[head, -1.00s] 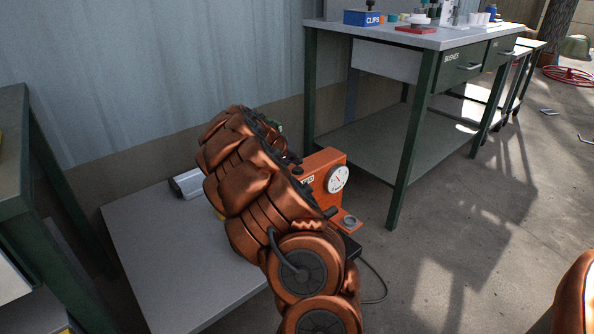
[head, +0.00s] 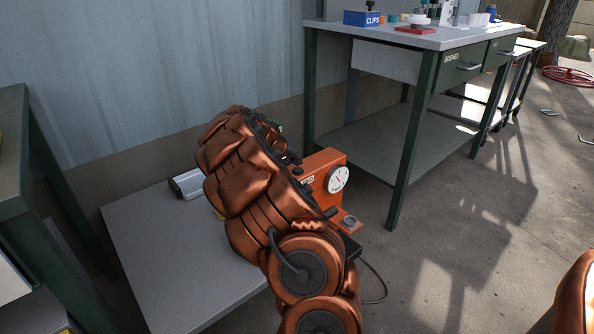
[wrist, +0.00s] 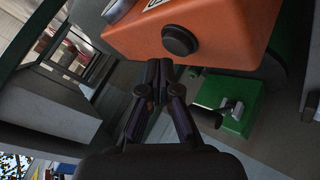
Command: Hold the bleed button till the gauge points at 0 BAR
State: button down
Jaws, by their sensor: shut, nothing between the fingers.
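The orange machine (head: 322,165) stands on the low grey table, partly hidden behind my arm. Its round white gauge (head: 338,179) faces right; the needle is too small to read against the scale. A round black button (wrist: 180,40) sits on an orange face of the machine (wrist: 230,22) in the wrist view. My gripper (wrist: 160,64) is shut and empty, its fingertips just below the button in that picture. I cannot tell whether they touch the machine.
The low grey table (head: 150,245) has bare room at left. A green box with a metal latch (wrist: 236,112) is close to the gripper's right. A taller workbench (head: 400,38) stands at the back right, and a dark green bench (head: 15,150) at left.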

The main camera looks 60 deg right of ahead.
jog(key=shift+f, duration=0.15)
jog(key=shift+f+b, duration=0.3)
jog(key=shift+f+b, duration=0.3)
jog(key=shift+f, duration=0.1)
dwell(7.2)
